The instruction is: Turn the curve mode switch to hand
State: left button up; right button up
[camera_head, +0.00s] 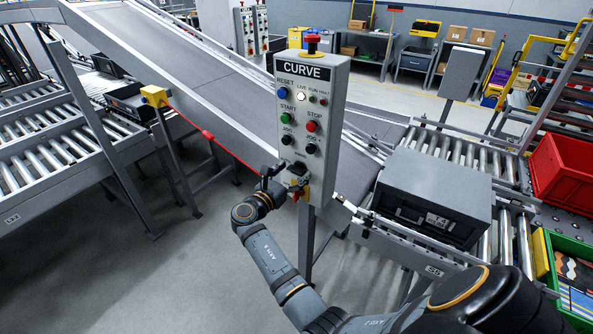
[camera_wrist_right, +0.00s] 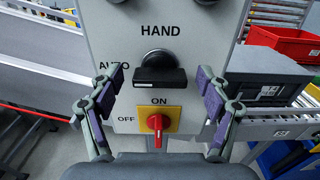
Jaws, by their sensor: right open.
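The curve panel (camera_head: 308,108) is a grey upright box headed CURVE, with several buttons. Low on its face is the black curve mode switch (camera_wrist_right: 158,70). HAND is printed above it and AUTO to its left. Its black grip looks broad and level in the right wrist view; I cannot tell for sure which label it points to. My right gripper (camera_wrist_right: 160,86) is open, one finger on each side of the switch, with gaps visible. In the head view the right gripper (camera_head: 282,183) covers the switch. My left gripper is not in view.
Just below the switch is a red ON/OFF knob on a yellow plate (camera_wrist_right: 170,121). A red emergency button (camera_head: 312,40) tops the panel. A red pull cord (camera_head: 225,145) runs left of it. A roller conveyor carries a grey box (camera_head: 433,195) to the right.

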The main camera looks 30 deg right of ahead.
jog(key=shift+a, duration=0.1)
jog(key=c, duration=1.2)
jog(key=shift+o, duration=0.2)
jog(key=m+b, duration=0.2)
jog(key=m, duration=0.1)
jog(key=m+b, duration=0.3)
jog(key=shift+s+f, duration=0.15)
jog(key=shift+f, duration=0.05)
jog(key=shift+s+m+b, duration=0.1)
jog(key=shift+m+b, duration=5.9)
jog(key=shift+b, duration=0.3)
jog(key=o, duration=1.2)
jog(key=shift+c, duration=0.2)
